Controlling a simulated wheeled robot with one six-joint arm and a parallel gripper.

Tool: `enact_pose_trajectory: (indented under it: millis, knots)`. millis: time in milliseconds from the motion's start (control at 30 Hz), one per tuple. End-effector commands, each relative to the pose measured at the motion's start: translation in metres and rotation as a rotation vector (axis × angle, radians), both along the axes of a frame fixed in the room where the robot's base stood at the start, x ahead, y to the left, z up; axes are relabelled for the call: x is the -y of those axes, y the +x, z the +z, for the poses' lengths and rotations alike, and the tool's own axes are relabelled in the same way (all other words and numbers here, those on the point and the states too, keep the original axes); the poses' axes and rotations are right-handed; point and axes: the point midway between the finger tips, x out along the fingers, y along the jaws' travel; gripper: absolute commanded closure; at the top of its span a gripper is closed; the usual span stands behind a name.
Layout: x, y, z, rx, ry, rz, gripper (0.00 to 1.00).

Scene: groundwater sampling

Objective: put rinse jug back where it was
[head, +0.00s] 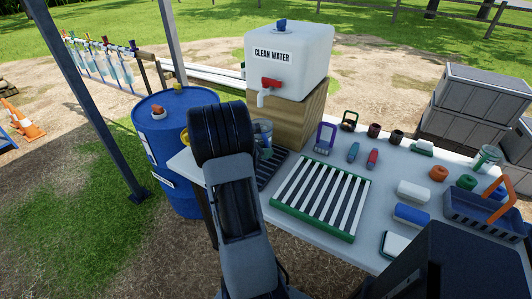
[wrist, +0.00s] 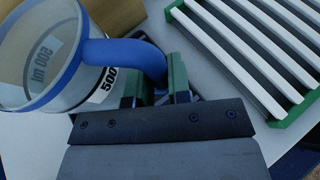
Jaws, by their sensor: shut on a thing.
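The rinse jug (wrist: 40,60) is a clear cup with a blue rim, a blue handle and a "500 ml" label. In the wrist view it fills the upper left. My gripper (wrist: 155,90) is shut on its blue handle (wrist: 125,55). In the head view the jug (head: 263,130) shows beside my arm, in front of the wooden block under the water tank, above or on a dark ribbed mat (head: 272,168). My gripper is hidden behind my arm there. I cannot tell whether the jug's base touches anything.
A green-edged slatted rack (head: 318,237) lies right of the jug on the table. The clean water tank (head: 290,55) with a red tap (head: 271,84) stands behind. A blue barrel (head: 170,115) is left. Small tools, bottles and a blue basket (head: 480,215) fill the table's right side.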

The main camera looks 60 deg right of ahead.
Motion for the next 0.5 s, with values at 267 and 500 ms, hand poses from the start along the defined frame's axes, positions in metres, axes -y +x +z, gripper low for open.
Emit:
enact_pose_trajectory:
  millis: [267,500]
  knots:
    - [0.004,0.0002,-0.0068,0.002,-0.001,0.0,1.0]
    - [0.0039,0.0001,-0.0111,0.001,-0.001,0.0,0.8]
